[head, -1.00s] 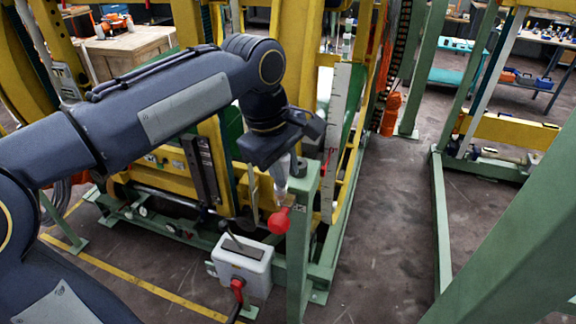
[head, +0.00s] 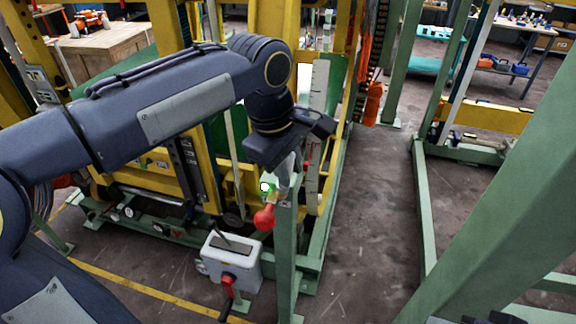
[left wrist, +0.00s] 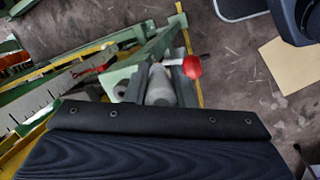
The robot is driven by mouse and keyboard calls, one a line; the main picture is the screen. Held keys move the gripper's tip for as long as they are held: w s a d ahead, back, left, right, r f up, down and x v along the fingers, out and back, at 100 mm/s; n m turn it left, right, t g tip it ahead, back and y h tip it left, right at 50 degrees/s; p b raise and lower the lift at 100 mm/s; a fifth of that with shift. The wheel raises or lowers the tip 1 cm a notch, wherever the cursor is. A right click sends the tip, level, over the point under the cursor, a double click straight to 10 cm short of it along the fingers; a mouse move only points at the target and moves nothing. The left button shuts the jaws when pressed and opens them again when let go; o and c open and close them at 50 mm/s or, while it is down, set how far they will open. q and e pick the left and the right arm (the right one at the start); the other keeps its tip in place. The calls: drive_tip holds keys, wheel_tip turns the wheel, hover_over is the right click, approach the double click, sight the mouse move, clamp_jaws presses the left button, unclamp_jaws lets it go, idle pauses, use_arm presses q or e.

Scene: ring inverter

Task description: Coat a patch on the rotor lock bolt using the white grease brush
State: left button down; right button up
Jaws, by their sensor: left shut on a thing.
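My left gripper (head: 286,172) is at the top of a green post (head: 287,250), pointing down and shut on a pale thing that I take for the white grease brush. In the left wrist view a whitish cylinder (left wrist: 158,86) shows just past the gripper's dark edge; its tip is hard to make out. A red ball knob (head: 264,218), seemingly the end of the rotor lock bolt, sits beside the post, close below the gripper. It also shows in the left wrist view (left wrist: 192,67). A small white spot with a green rim (head: 265,187) shows just above the knob. Contact cannot be told.
A grey box with a red-handled lever (head: 232,262) stands left of the post. The yellow and green machine frame (head: 325,205) rises behind it. Bare floor (head: 370,230) lies to the right, up to another green frame (head: 425,215). A wooden crate (head: 105,48) stands far left.

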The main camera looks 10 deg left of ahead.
use_arm(q)
drive_tip(key=shift+p+v, duration=0.4)
drive_tip(key=shift+v, duration=0.5)
drive_tip(key=shift+w+d+r, duration=0.15)
drive_tip(key=shift+r, duration=1.5)
drive_tip(key=shift+w+d+v, duration=0.1)
drive_tip(key=shift+v, duration=0.6)
drive_tip(key=shift+w+d+v, duration=0.1)
drive_tip(key=shift+v, duration=0.65)
